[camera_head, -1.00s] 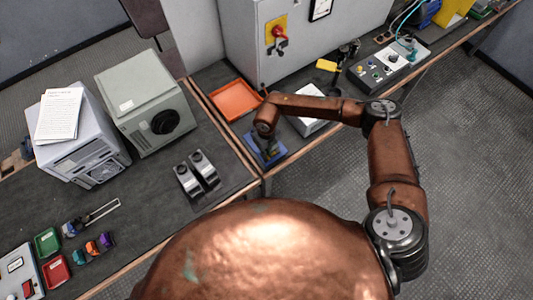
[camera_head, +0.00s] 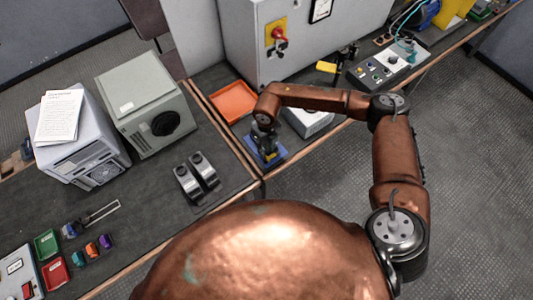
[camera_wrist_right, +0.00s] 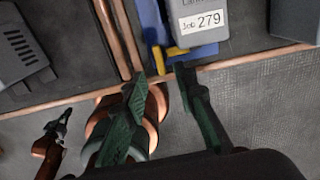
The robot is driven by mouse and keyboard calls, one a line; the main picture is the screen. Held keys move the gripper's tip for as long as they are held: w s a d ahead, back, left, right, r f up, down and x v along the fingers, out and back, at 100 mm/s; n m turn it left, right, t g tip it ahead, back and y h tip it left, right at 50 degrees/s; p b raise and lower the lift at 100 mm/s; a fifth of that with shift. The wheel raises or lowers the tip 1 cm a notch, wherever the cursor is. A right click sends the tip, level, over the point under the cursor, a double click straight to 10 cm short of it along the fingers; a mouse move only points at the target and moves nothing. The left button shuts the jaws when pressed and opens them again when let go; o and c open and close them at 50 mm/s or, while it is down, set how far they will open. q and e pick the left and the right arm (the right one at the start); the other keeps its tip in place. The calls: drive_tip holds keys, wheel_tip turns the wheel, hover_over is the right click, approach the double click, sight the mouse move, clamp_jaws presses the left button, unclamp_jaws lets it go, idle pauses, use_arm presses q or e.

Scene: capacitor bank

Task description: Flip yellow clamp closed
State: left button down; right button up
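My right gripper (camera_wrist_right: 162,76) is open in the right wrist view, its two dark green fingers apart with nothing between them. In the head view the right gripper (camera_head: 265,143) is over a blue plate (camera_head: 277,158) near the bench's front edge and hides much of it. In the wrist view, the blue plate (camera_wrist_right: 149,18) carries a yellow part (camera_wrist_right: 158,55), likely the clamp, just beyond the fingertips and apart from them. A grey box with a "279" label (camera_wrist_right: 202,20) stands beside it. Whether the clamp is open is unclear. At lower left, a small dark end (camera_wrist_right: 60,125) on a copper link looks like my left gripper.
An orange tray (camera_head: 233,101) lies behind the blue plate. A pale box (camera_head: 308,120) stands to its right, partly behind my arm. A tall grey cabinet (camera_head: 300,48) stands behind. The bench edge runs close in front, with open floor beyond.

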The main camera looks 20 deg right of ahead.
sight(267, 157)
wheel_tip(267, 157, up, 6)
drive_tip(key=shift+r, duration=0.15)
idle(0.6)
